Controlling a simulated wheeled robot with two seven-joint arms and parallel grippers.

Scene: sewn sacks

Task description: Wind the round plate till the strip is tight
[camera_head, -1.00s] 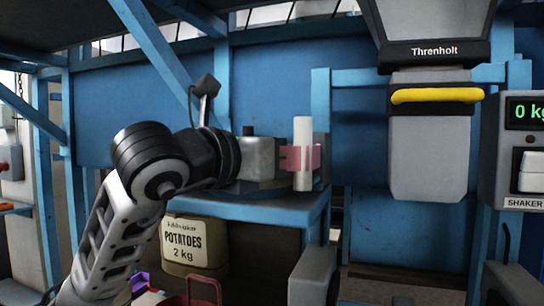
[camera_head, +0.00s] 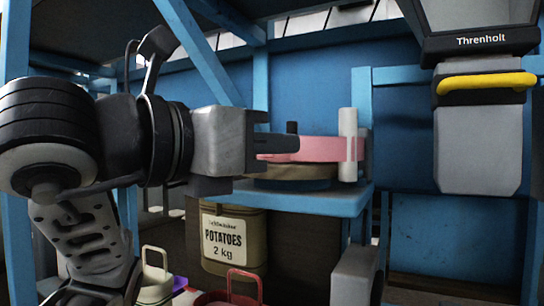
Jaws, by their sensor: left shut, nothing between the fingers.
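My left gripper (camera_head: 288,143) reaches in from the left, level with the top of a blue shelf. Its fingers are shut and empty, close to a pink strip (camera_head: 325,149). I cannot tell whether they touch it. The strip runs from beside the fingers to an upright white roller (camera_head: 348,120). A round tan plate (camera_head: 300,172) lies under the strip on the shelf, partly hidden by my gripper. A small dark knob (camera_head: 292,127) stands up behind the fingers. How tight the strip is cannot be told. My right gripper is not in view.
The blue shelf (camera_head: 315,203) carries the plate and roller. A potato sack (camera_head: 232,238) hangs below it. A grey machine with a yellow bar (camera_head: 486,83) is at the right. Blue posts and a diagonal beam (camera_head: 205,50) stand around my left arm.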

